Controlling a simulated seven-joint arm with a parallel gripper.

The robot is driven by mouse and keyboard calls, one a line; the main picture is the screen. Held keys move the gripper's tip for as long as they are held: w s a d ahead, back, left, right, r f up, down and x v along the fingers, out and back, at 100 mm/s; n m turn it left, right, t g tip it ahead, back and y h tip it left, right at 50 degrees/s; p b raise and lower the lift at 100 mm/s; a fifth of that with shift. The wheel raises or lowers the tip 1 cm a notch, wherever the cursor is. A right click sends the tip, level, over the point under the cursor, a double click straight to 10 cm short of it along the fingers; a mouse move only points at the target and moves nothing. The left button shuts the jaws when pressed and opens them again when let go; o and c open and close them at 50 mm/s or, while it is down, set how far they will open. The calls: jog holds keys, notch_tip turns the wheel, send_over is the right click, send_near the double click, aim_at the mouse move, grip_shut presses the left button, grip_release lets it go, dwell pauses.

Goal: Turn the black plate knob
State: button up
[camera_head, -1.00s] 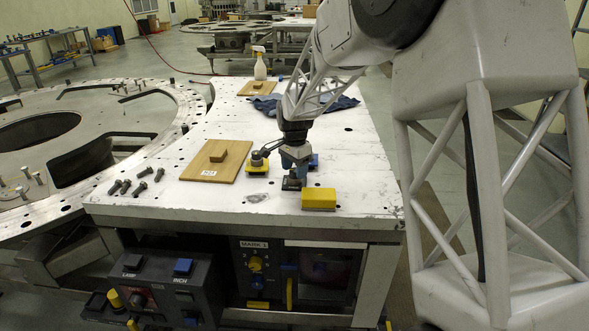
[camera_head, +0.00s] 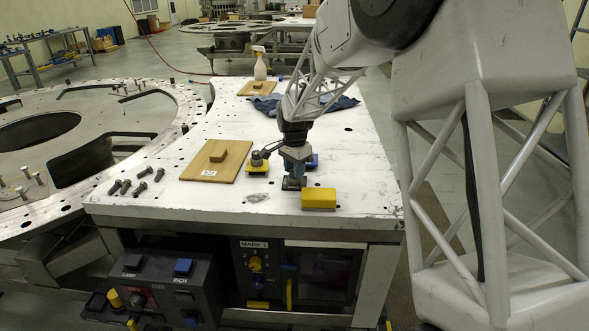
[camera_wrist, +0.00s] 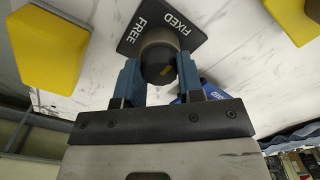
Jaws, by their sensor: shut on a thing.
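The black plate (camera_wrist: 190,38) lies on the white table top and carries the white words FREE and FIXED. A round dark knob (camera_wrist: 158,60) stands on it. My gripper (camera_wrist: 157,68) has one blue finger on each side of the knob and is shut on it. In the head view my gripper (camera_head: 294,178) points down near the table's front edge, just left of and behind a yellow block (camera_head: 319,199). From there the gripper hides most of the knob and plate.
Behind my gripper are a yellow-based knob (camera_head: 258,163) and a blue piece (camera_head: 312,161). A wooden board (camera_head: 210,168) and several bolts (camera_head: 141,189) lie to the left. A blue cloth (camera_head: 343,103) and a spray bottle (camera_head: 260,66) are farther back. Control panels sit below the front edge.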

jog(key=shift+n, duration=0.4)
jog(key=n, duration=1.2)
jog(key=shift+n, duration=0.3)
jog(key=n, duration=0.4)
jog(key=shift+n, duration=0.3)
jog(key=o, duration=0.9)
jog(key=shift+o, duration=0.2)
jog(key=shift+r, duration=0.15)
